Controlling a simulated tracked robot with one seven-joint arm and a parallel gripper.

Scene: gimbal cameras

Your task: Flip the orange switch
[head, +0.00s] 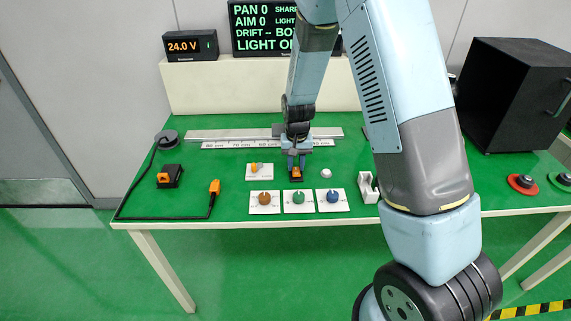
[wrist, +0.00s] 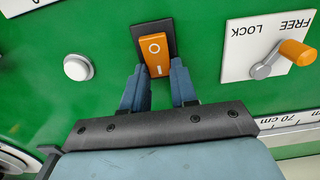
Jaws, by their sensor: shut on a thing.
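The orange switch (head: 296,173) is a rocker in a black housing on the green table, below the metal rail in the head view. In the wrist view the switch (wrist: 155,52) shows a circle mark and a bar mark on its orange face. My gripper (head: 296,161) is over it, pointing down. In the wrist view the two blue fingers of my gripper (wrist: 158,80) are on either side of the rocker and shut on it. The finger tips hide part of the rocker's sides.
A LOCK/FREE plate (wrist: 262,48) with an orange-handled lever (wrist: 297,52) stands beside the switch. A white round button (wrist: 77,67) is on the other side. Brown (head: 265,198), green (head: 299,197) and blue (head: 333,196) knobs sit in front. A display (head: 262,32) reads "LIGHT ON", partly covered.

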